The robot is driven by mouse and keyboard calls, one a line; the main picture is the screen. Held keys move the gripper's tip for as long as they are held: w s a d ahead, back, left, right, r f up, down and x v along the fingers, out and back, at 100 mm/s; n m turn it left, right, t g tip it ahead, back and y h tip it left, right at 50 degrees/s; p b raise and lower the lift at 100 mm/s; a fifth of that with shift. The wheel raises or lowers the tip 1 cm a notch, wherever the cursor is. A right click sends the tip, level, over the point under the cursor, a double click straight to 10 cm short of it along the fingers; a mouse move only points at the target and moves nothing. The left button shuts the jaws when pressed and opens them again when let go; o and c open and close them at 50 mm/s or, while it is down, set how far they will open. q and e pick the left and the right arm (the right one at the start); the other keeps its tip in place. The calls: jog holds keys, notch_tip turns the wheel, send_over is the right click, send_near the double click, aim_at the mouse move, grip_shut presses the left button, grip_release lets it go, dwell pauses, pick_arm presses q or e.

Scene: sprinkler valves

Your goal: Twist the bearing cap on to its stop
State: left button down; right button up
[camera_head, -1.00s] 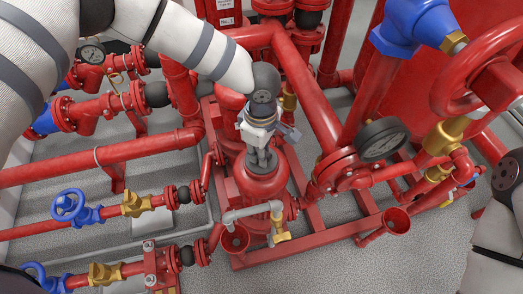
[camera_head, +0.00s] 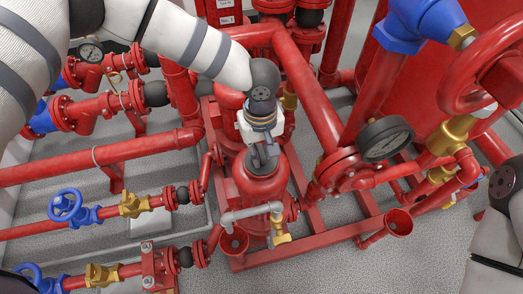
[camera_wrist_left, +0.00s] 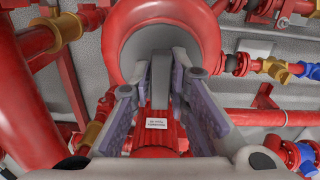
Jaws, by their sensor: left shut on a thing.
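My left gripper (camera_head: 263,163) points down at the top of the red pump housing (camera_head: 262,187) in the head view. Its fingers are closed in on a grey upright piece, which I take to be the bearing cap (camera_wrist_left: 160,82). In the left wrist view this grey piece stands between the two fingertips of the left gripper (camera_wrist_left: 162,72), in front of the grey inside of a round red body (camera_wrist_left: 208,35). In the head view the fingers hide most of the cap. My right gripper is out of view.
A grey pipe with a brass tap (camera_head: 279,232) runs just in front of the pump. A gauge (camera_head: 385,140) and a thick red pipe (camera_head: 310,92) stand close on the right. A red funnel (camera_head: 397,221) is at the front right. Bare floor (camera_head: 340,262) lies in front.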

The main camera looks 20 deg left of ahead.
pick_arm(q)
jog(key=m, duration=0.5)
jog(key=shift+m, duration=0.4)
jog(key=c, duration=1.5)
grip_release()
jog(key=shift+o, duration=0.2)
jog(key=shift+r, duration=0.1)
